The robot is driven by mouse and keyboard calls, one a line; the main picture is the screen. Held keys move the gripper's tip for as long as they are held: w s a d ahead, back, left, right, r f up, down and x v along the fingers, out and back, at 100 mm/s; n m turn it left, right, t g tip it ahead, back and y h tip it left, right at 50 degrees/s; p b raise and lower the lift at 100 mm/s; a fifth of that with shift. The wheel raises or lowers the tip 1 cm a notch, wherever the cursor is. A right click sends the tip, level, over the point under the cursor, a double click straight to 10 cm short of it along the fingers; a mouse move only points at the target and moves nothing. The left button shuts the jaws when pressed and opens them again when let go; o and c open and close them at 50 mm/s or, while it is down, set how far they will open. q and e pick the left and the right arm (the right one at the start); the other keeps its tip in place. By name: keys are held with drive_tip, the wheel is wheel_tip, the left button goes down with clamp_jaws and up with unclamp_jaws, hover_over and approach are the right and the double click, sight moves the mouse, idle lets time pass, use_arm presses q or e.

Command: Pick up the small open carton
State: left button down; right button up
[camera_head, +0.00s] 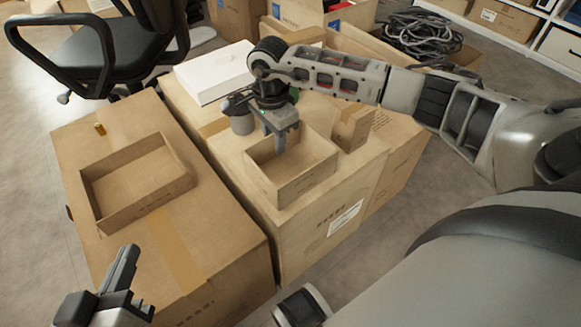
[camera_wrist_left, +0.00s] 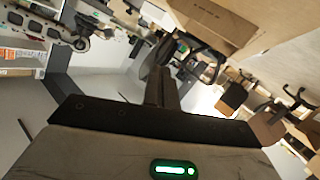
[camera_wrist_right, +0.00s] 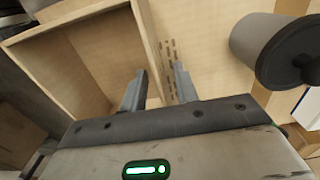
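A small open carton (camera_head: 285,187) sits on a large closed carton in the middle of the head view. My right gripper (camera_head: 281,138) points down at its far wall. In the right wrist view the open carton (camera_wrist_right: 70,65) is at the left, and its wall runs up between the two fingers (camera_wrist_right: 158,88), one inside and one outside. They stand apart, with a gap visible. A wider, shallow open carton (camera_head: 178,192) lies on the left large carton. My left gripper (camera_head: 122,275) is at the lower left of the head view, its fingers together and empty.
A grey cylinder (camera_head: 242,122) stands close behind the small carton; it also shows in the right wrist view (camera_wrist_right: 262,42). A small carton (camera_head: 352,130) stands to the right. A white box (camera_head: 214,72) lies behind. An office chair (camera_head: 90,50) is at the upper left.

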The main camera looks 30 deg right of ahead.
drive_tip(key=shift+f, duration=0.6)
clamp_jaws()
use_arm(q)
drive_tip(key=shift+w+d+r, duration=0.1)
drive_tip(key=shift+w+r, duration=0.05)
drive_tip(key=shift+r, duration=0.35)
use_arm(e)
drive_tip(key=shift+r, duration=0.1)
